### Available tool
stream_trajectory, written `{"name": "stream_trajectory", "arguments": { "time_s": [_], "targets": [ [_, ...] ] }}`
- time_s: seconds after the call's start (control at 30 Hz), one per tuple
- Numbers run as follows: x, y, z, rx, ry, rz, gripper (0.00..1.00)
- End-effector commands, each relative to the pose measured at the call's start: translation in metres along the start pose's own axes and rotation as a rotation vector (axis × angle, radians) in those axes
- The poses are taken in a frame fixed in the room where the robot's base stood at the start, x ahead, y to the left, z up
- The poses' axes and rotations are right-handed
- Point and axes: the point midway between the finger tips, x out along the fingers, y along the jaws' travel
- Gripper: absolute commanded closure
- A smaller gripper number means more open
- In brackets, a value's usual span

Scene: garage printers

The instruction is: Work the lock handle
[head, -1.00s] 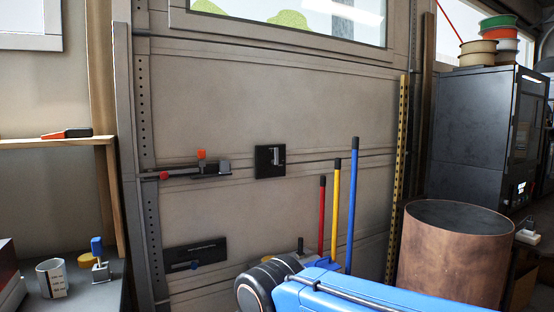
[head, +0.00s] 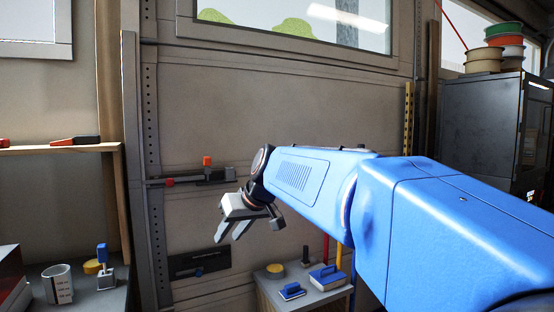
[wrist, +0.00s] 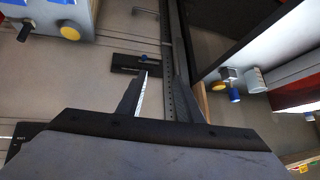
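In the head view, a slide bolt (head: 200,176) with an orange knob and a red tip is mounted on the garage door. Below it, a black plate with a small blue lever (head: 184,267) is fixed to the door. This plate also shows in the wrist view (wrist: 124,63), ahead of the fingers. A square black plate with a grey handle, seen earlier, is now hidden behind my arm in the head view. A dark shape at the wrist view's left edge (wrist: 20,136) is cut off. My gripper (head: 232,233) is empty, fingers apart (wrist: 163,78), touching nothing visible.
A small table (head: 262,285) with blue-handled tools and a yellow disc stands below my gripper. A left bench (head: 95,300) holds a measuring cup (head: 58,284). A dark cabinet (head: 485,120) carrying spools stands at right. The door above my arm is clear.

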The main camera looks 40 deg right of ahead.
Motion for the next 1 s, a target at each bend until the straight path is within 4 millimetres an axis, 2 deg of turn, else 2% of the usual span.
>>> {"name": "stream_trajectory", "arguments": {
  "time_s": [0.03,0.2,0.37,0.5,0.6,0.73,0.83,1.0],
  "targets": [
    [-0.003,0.018,-0.023,0.013,0.029,0.009,0.67],
    [-0.019,0.075,-0.094,0.029,0.135,0.033,0.67],
    [-0.040,0.142,-0.152,0.034,0.238,0.075,0.67],
    [-0.065,0.207,-0.195,0.033,0.329,0.124,0.67],
    [-0.084,0.251,-0.218,0.028,0.387,0.161,0.67],
    [-0.106,0.297,-0.236,0.019,0.444,0.204,0.67],
    [-0.117,0.318,-0.244,0.014,0.470,0.225,0.67],
    [-0.121,0.330,-0.249,0.010,0.486,0.237,0.67]
  ]
}}
